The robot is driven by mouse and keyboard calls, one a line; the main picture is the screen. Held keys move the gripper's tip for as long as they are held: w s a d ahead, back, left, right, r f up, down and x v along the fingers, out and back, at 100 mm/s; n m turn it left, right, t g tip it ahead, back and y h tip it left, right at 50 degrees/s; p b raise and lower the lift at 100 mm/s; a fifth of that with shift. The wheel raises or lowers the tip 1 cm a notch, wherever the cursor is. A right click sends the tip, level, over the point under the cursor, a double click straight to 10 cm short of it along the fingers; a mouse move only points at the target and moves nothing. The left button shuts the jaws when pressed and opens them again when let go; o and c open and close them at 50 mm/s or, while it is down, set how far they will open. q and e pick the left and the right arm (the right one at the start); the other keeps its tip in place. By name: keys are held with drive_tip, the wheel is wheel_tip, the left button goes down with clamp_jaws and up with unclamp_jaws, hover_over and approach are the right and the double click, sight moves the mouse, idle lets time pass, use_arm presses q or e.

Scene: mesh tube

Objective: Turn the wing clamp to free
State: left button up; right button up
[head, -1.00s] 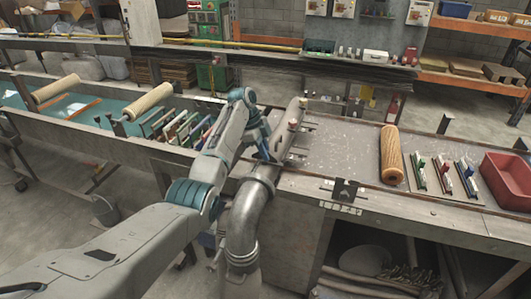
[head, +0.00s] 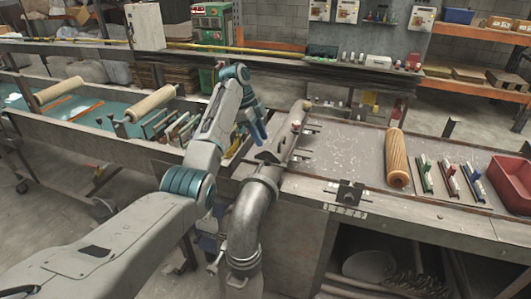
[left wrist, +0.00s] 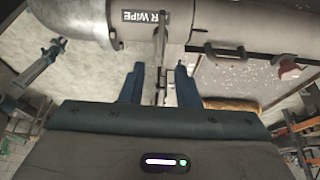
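The wing clamp (head: 268,157) shows in the head view as a small dark piece on top of the grey metal tube (head: 284,142), just above the elbow bend. In the left wrist view a thin upright metal piece of the clamp (left wrist: 161,42) crosses the tube beside a label reading "R WIPE". My left gripper (head: 261,138) is above and to the left of the clamp in the head view. Its blue fingers (left wrist: 159,68) are apart, with the clamp piece seen between and beyond them; I cannot tell whether they touch it. My right gripper is out of view.
The tube lies between a teal trough (head: 22,100) on the left and a grey worktop (head: 345,150) on the right. A wooden roller (head: 397,158), several coloured tools and a red tray (head: 510,183) are on the right. A small black bracket (head: 349,194) stands at the worktop's front edge.

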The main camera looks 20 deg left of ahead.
use_arm(q)
drive_tip(key=shift+b+v, duration=0.35)
drive_tip(key=shift+v, duration=0.55)
drive_tip(key=shift+p+v, duration=0.85)
drive_tip(key=shift+p, duration=0.25)
drive_tip(key=shift+a+r+p, duration=0.2)
drive_tip(key=shift+r+p, duration=0.2)
drive_tip(key=shift+r, duration=0.1)
drive_tip(key=shift+f, duration=0.1)
